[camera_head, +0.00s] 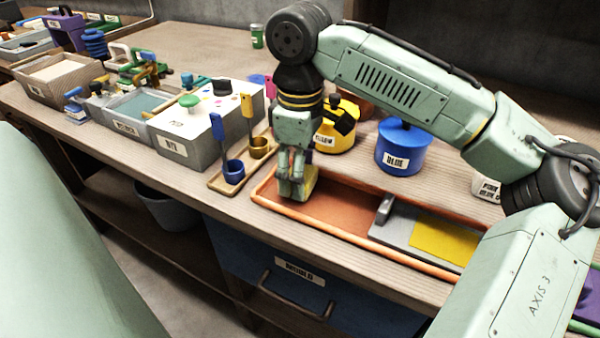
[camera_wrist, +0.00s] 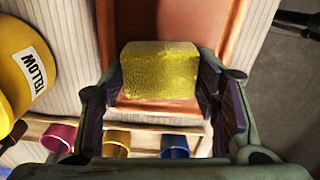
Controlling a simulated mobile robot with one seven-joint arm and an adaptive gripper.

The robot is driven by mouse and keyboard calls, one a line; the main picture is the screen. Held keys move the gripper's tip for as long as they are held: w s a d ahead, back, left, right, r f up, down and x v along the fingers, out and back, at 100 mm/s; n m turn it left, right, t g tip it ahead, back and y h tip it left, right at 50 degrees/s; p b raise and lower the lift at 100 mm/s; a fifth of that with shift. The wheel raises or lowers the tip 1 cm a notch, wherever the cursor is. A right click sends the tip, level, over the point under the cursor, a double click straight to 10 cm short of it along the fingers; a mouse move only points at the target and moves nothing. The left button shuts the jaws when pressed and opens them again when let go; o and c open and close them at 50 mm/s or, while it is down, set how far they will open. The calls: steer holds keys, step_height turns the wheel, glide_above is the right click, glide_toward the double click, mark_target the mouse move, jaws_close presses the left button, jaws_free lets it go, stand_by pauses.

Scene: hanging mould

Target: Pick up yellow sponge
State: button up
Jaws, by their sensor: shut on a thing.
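The yellow sponge (camera_wrist: 160,72) is a small block with a rough surface, seen between my fingers in the wrist view. In the head view a yellow edge of the sponge (camera_head: 309,184) shows at my fingertips, over the left end of the orange tray (camera_head: 335,231). My gripper (camera_head: 293,187) points down and is shut on the sponge; in the wrist view the gripper (camera_wrist: 163,95) has a finger on each side of it. I cannot tell whether the sponge touches the tray floor.
A grey plate with a yellow patch (camera_head: 445,238) lies in the tray's right part. A yellow pot (camera_head: 340,128) and a blue pot (camera_head: 402,150) stand behind the tray. A blue drawer (camera_head: 330,292) is below.

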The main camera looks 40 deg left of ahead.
steer(key=shift+r, duration=0.15)
steer(key=shift+r, duration=0.6)
step_height(320, 180, up, 2)
steer(key=shift+s+r, duration=0.1)
steer(key=shift+s, duration=0.05)
steer(key=s+d+b, duration=0.1)
steer(key=s+d, duration=0.2)
steer(key=s, duration=0.4)
steer(key=s+d+r, duration=0.1)
steer(key=s+d, duration=0.3)
steer(key=s, duration=0.3)
steer(key=shift+r+b, duration=0.15)
steer(key=shift+b, duration=0.25)
steer(key=shift+s, duration=0.1)
steer(key=o, duration=0.4)
steer(key=c, duration=0.4)
